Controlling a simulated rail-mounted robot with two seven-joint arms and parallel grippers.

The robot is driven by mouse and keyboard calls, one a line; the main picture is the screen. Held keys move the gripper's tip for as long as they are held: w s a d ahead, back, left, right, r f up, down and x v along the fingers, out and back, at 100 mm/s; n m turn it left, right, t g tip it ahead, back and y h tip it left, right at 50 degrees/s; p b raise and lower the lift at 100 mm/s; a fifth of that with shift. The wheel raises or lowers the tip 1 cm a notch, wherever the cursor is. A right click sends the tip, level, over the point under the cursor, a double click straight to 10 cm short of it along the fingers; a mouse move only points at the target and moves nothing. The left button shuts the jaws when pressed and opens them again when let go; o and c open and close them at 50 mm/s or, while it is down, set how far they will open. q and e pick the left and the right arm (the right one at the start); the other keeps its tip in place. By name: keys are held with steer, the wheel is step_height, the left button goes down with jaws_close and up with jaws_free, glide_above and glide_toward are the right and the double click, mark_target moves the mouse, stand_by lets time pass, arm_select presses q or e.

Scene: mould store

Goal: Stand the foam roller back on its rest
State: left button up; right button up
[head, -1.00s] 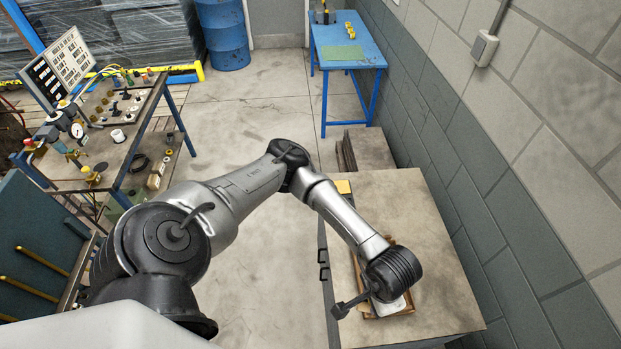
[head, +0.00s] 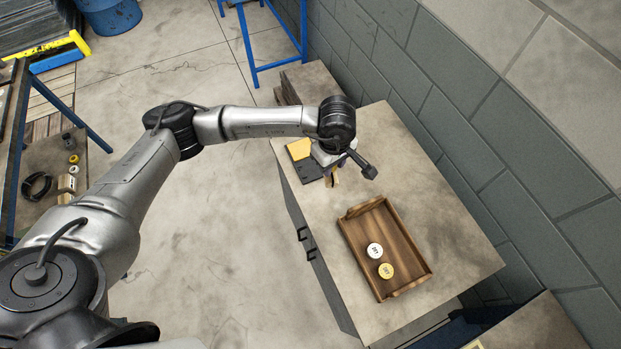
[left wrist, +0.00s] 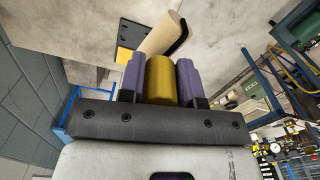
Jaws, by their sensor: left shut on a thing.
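My left gripper (head: 340,165) is over the far part of the bench top, in the head view partly hidden by its own wrist. In the left wrist view its two purple fingers (left wrist: 160,82) are shut on a yellow cylindrical grip (left wrist: 161,76), apparently the foam roller's handle. A cream cylinder (left wrist: 163,34) with a dark edge, apparently the foam, shows tilted just beyond it; the join is hidden. A dark plate (head: 306,172) with a yellow patch (head: 299,149), possibly the rest, lies close beside the gripper. Whether the roller touches it I cannot tell. My right gripper is out of view.
A wooden tray (head: 412,248) on the bench top (head: 455,225) holds a white round tub (head: 375,251) and a yellow one (head: 386,271). A block wall (head: 470,130) runs along the right. The bench top between tray and wall is clear.

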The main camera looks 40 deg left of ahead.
arm_select(q)
steer(key=w+a+f+n+b, duration=0.4)
steer(key=w+f+n+b, duration=1)
steer(key=n+b, duration=0.7)
steer(key=shift+s+a+f+b, duration=0.4)
steer(key=shift+s+a+f, duration=0.35)
steer(key=shift+a+f, duration=1.05)
steer(key=shift+s+a+f+b, duration=0.35)
steer(key=shift+s+a+f, duration=0.4)
steer(key=shift+a+f, duration=0.95)
steer(key=shift+s+a+f+b, duration=0.4)
steer(key=shift+s+a+f, duration=0.35)
steer(key=shift+a+f, duration=1.05)
steer(key=shift+f, duration=0.15)
steer(key=shift+f, duration=0.15)
steer(key=o, duration=1)
steer(key=shift+d, duration=0.1)
